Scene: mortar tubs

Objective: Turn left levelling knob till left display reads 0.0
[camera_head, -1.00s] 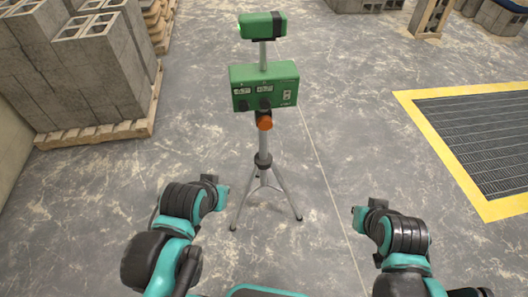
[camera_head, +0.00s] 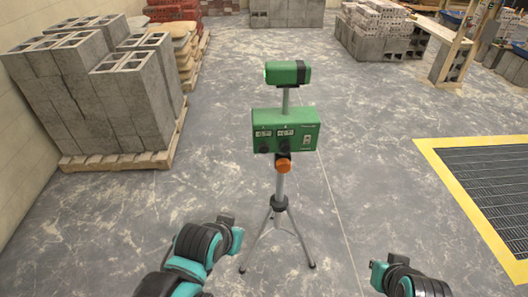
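A green levelling box (camera_head: 285,131) stands upright on a grey tripod (camera_head: 279,205) ahead of me. Its front has a left display (camera_head: 263,134) and a right display (camera_head: 286,133), both too small to read. The dark left knob (camera_head: 264,149) sits under the left display, and another dark knob (camera_head: 283,151) sits beside it. An orange knob (camera_head: 284,166) is just below the box. A green instrument head (camera_head: 288,73) tops the post. My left gripper (camera_head: 234,233) is low, left of the tripod. My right gripper (camera_head: 377,272) is low, right of it. Both are apart from the box; finger opening is unclear.
Concrete blocks (camera_head: 110,100) on a wooden pallet (camera_head: 125,160) stand at left. A yellow-framed floor grate (camera_head: 490,180) lies at right. Stacked blocks (camera_head: 375,45) and a wooden post (camera_head: 462,45) are farther back. Floor around the tripod is clear.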

